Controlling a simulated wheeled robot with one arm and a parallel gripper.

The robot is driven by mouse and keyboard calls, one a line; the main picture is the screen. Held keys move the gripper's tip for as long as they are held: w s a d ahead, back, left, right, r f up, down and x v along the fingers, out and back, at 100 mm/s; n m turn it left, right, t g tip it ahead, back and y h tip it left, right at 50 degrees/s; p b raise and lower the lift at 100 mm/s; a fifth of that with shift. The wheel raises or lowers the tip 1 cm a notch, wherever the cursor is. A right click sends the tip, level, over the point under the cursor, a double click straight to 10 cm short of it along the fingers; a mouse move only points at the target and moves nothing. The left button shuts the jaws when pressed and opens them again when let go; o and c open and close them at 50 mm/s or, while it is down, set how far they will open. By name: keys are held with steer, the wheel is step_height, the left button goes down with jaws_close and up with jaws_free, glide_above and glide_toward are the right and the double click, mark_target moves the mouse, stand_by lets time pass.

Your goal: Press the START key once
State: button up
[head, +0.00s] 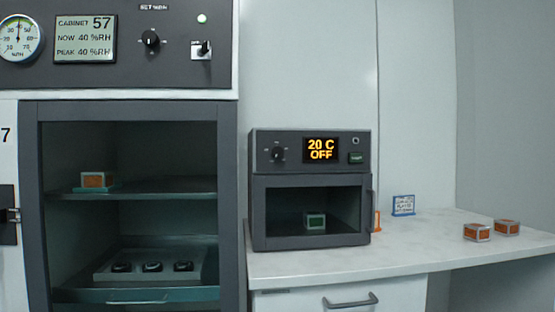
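A dark grey bench oven (259,210) stands on the white counter at the centre of the head view. Its display (321,149) reads "20 C OFF" in orange. A small green key (355,157) sits at the lower right of its panel; its lettering is too small to read, so I cannot confirm it says START. A dial knob (278,154) is left of the display. A small block with a green face (315,221) sits inside the oven chamber. My gripper is not in view.
A tall cabinet (229,200) on the left has its own panel, reading "CABINET 57", and shelves holding an orange-faced block (96,180) and a tray. The counter (400,240) holds two orange-faced blocks (477,232) and a blue-framed sign (403,205). A drawer handle (350,302) projects below.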

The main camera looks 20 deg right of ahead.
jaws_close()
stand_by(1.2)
